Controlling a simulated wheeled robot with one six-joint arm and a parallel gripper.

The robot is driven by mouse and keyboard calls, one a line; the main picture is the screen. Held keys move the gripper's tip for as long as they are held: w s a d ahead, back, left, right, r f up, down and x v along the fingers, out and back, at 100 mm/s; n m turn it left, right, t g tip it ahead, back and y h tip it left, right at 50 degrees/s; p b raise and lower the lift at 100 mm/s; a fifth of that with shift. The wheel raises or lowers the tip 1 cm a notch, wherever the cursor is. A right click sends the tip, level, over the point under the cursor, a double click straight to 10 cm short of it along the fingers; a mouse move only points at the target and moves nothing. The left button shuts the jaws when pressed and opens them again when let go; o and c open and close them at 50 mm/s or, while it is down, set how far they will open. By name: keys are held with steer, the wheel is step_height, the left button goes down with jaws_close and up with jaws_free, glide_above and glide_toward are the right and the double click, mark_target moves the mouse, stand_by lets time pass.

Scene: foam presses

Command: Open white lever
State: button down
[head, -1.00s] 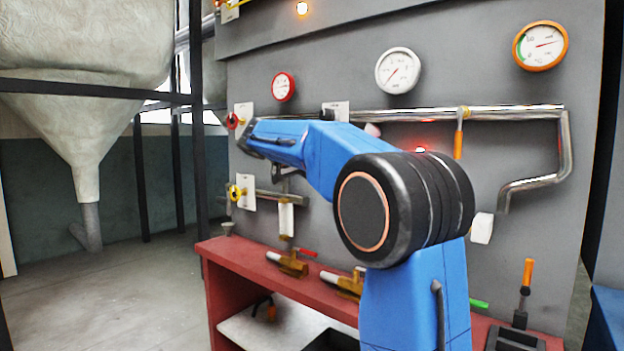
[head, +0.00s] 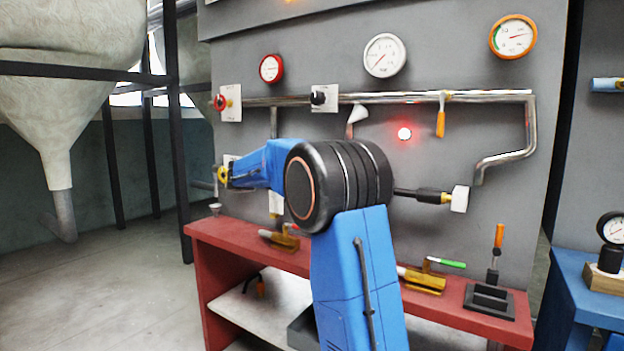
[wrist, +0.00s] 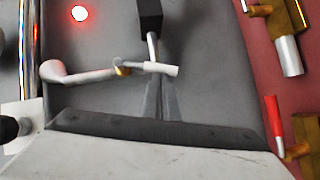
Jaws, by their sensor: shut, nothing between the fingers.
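A pale handle-like bar (wrist: 80,75) also shows on the left in the wrist view. A short white cylinder (wrist: 161,68) sits on a thin metal rod below a black block, with a brass collar to its left. I cannot tell which of these is the white lever. My gripper (wrist: 159,88) is shut and empty, its tips just below the white cylinder; contact is unclear. In the head view my own arm hides the gripper.
An orange lever (head: 440,124) hangs from the pipe. A red bench (head: 232,236) carries brass valves, one with a green handle (head: 447,264). A red handle (wrist: 272,125) is right of my fingers.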

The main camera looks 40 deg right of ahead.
steer(key=shift+s+d+f+n+g+h, duration=0.15)
steer(key=shift+s+d+f+n+h, duration=0.1)
steer(key=shift+s+f+n, duration=0.25)
steer(key=shift+s+d+f+n+g+h, duration=0.15)
steer(key=shift+s+f+n+h, duration=0.1)
steer(key=shift+s+n, duration=0.25)
steer(key=shift+s, duration=0.15)
steer(key=w+v, duration=0.2)
steer(key=v, duration=1.1)
steer(key=shift+w+d+f, duration=0.35)
steer(key=shift+w+f, duration=0.05)
steer(key=shift+f, duration=0.05)
